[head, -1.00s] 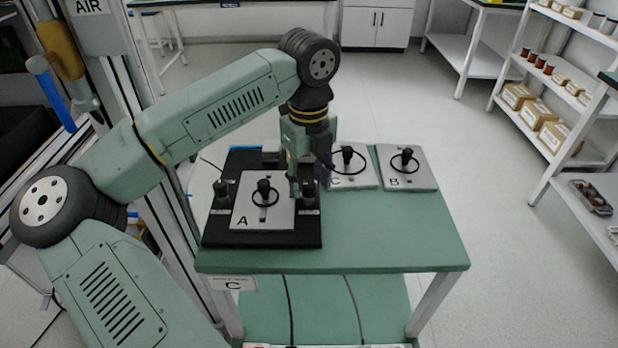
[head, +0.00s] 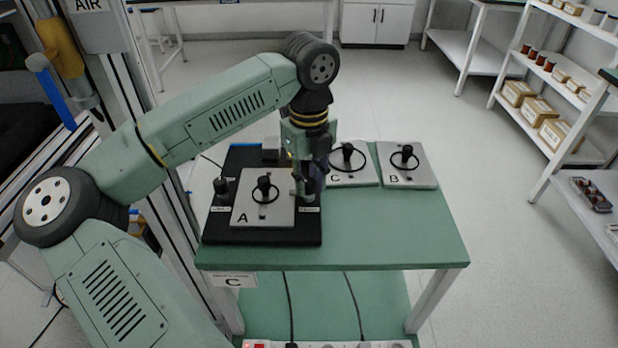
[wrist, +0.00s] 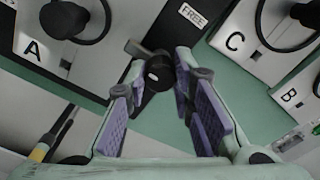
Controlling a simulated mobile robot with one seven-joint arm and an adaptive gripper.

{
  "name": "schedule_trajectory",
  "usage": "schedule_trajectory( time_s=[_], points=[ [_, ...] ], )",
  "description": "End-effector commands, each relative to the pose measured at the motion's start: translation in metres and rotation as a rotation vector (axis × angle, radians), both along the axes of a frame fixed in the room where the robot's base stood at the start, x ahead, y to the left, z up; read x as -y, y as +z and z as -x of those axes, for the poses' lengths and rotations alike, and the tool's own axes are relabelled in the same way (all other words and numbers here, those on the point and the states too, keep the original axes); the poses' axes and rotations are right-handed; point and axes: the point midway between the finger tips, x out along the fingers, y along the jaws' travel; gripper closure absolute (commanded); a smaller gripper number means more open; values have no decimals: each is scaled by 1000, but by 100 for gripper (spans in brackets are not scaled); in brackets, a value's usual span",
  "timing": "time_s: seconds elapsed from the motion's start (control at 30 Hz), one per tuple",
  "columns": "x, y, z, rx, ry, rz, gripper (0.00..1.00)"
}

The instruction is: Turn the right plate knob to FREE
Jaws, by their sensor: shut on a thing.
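The right plate knob (wrist: 160,72) is a black knob on the right side of the black base (head: 222,237). In the wrist view it sits between the purple pads of my gripper (wrist: 158,75), which is shut on it. A grey stub beside the knob points to the upper left in that view. A white FREE label (wrist: 193,14) lies on the black base beyond the knob. In the head view my gripper (head: 308,192) stands over the base's right edge and hides most of the knob. Plate A (head: 280,215) lies on the base just left of my gripper.
The left knob (head: 221,188) stands on the other side of plate A. Plate C (head: 365,178) and plate B (head: 422,180) lie to the right, each with a black ring and knob. The green table top (head: 390,230) is clear at front right.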

Motion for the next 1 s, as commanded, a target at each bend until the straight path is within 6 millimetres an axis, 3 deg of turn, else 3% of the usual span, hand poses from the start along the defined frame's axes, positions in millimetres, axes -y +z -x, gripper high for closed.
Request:
schedule_trajectory(
  time_s=[0.53, 1.0],
  points=[
    [0, -2, 0, 2, -77, -1, 100],
    [0, -3, 0, 3, -470, -1, 100]
  ],
)
